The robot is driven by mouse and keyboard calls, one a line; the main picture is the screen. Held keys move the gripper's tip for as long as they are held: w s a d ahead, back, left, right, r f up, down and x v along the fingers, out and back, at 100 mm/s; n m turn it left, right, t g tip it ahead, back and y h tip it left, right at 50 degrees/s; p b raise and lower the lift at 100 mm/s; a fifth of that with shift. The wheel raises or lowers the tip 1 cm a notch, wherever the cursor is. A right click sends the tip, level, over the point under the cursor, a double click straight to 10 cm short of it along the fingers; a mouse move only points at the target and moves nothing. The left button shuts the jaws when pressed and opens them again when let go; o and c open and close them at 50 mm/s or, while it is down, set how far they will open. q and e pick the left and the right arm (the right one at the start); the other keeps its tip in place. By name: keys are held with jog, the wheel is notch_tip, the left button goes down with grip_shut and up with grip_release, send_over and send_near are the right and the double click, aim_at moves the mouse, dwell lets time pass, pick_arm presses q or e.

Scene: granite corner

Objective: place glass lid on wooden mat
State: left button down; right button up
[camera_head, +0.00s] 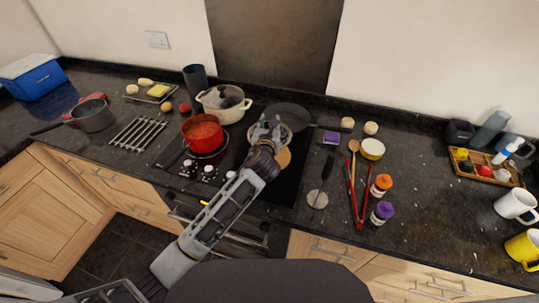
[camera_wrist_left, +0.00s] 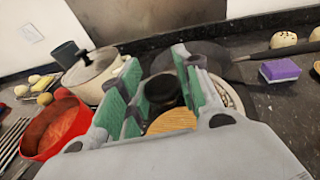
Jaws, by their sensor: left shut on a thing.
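My left gripper (camera_head: 268,131) is over the right part of the hob, its fingers closed around the black knob (camera_wrist_left: 165,88) of the glass lid. The lid (camera_head: 287,134) is mostly hidden by the gripper; part of its pale rim shows beside the fingers, also in the left wrist view (camera_wrist_left: 232,96). The round wooden mat (camera_head: 285,158) shows partly from behind my wrist, and between the fingers in the left wrist view (camera_wrist_left: 172,122). I cannot tell whether lid and mat touch. My right gripper is not in view.
A red pot (camera_head: 203,133) and a lidded cream pot (camera_head: 223,103) stand left of the gripper. A dark pan (camera_head: 287,115) lies behind it. A purple sponge (camera_head: 331,138), red tongs (camera_head: 353,195) and spice jars (camera_head: 382,184) lie to the right.

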pick_arm(q)
jog(key=shift+f, duration=3.05)
jog(key=shift+f+b, duration=0.35)
jog(key=shift+f, duration=1.55)
jog(key=shift+f, duration=0.1)
jog(key=c, duration=1)
grip_release()
jog(key=shift+s, duration=0.1)
jog(key=shift+v, duration=6)
